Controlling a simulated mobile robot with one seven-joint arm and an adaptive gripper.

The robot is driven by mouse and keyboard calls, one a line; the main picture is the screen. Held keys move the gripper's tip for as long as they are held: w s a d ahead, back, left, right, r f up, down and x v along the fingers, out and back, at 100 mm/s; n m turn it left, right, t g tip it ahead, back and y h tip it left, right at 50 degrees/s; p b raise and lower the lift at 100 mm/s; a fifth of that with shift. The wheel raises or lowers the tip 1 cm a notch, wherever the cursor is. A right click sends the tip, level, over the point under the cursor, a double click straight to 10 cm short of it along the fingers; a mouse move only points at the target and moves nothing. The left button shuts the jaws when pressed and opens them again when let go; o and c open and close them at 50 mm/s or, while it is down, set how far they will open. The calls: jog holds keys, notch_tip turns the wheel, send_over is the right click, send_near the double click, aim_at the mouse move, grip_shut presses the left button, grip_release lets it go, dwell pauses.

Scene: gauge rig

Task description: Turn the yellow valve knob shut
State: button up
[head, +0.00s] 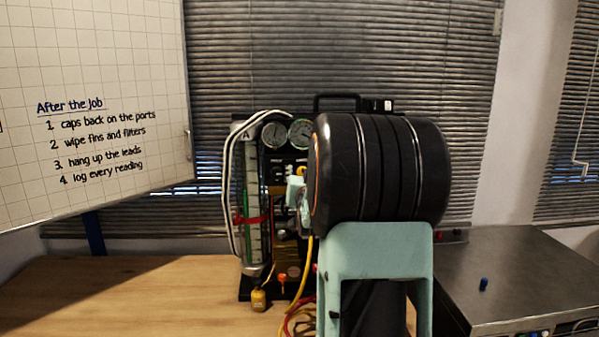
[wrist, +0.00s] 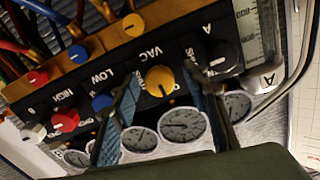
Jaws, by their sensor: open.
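The yellow valve knob (wrist: 160,81) sits on the rig's black front panel in the wrist view, beside the label VAC. It has a dark pointer mark. My gripper (wrist: 163,80) is open, one finger on each side of the knob, with gaps visible; I cannot tell whether either finger touches it. In the head view my gripper (head: 297,190) is at the front of the gauge rig (head: 252,205), and my dark arm hides much of the rig's right side.
Beside the yellow knob are a black knob (wrist: 222,56), a blue knob (wrist: 102,102) and a red knob (wrist: 65,121). Round gauges (wrist: 185,125) lie beyond the fingers. Yellow and red hoses (head: 300,290) hang at the rig. The wooden bench (head: 120,290) is clear at left.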

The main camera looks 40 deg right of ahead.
jog(key=shift+w+d, duration=0.15)
jog(key=shift+w, duration=0.05)
grip_shut()
dwell(0.3)
